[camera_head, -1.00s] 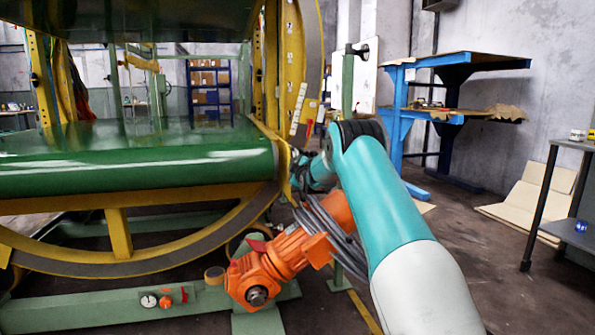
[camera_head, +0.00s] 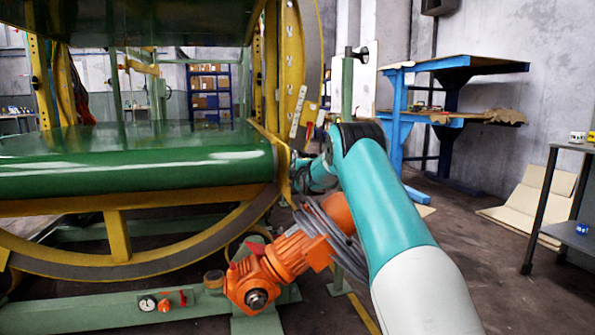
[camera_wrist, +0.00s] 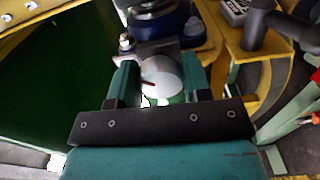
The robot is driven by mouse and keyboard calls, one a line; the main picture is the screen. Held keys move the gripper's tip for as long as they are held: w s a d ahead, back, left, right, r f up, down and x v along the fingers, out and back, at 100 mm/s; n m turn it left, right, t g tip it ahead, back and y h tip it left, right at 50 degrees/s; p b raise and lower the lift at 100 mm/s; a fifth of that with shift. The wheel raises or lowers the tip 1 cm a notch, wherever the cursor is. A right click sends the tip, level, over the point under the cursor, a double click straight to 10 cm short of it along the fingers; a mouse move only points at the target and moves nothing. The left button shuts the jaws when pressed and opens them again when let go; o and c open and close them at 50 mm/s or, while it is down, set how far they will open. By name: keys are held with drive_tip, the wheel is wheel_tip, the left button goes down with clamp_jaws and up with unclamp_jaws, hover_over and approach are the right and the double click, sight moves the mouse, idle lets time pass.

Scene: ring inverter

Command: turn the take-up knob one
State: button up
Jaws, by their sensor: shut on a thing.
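A round pale metal knob (camera_wrist: 163,82) with a thin red mark on its face shows in the middle of the wrist view. My gripper (camera_wrist: 157,76) has its two teal fingers on either side of this knob, shut on it. The knob sits in front of a grey metal block and a dark blue part. In the head view my arm reaches toward the right side of the yellow ring (camera_head: 312,60). The knob and the fingertips cannot be made out there. I cannot read how far the knob is turned.
A green roller bed (camera_head: 140,165) lies inside the ring at left. An orange motor (camera_head: 290,255) with grey cables is close below my arm. A blue workbench (camera_head: 455,65) stands at the back right, and a dark grey table (camera_head: 566,144) at the right edge. Open floor lies between them.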

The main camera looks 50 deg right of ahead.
drive_tip(key=shift+a+f, duration=0.1)
drive_tip(key=shift+a, duration=0.05)
drive_tip(key=o, duration=0.8)
drive_tip(key=shift+o, duration=0.6)
drive_tip(key=p+v, duration=0.2)
drive_tip(key=v, duration=1.5)
drive_tip(key=shift+s, duration=0.2)
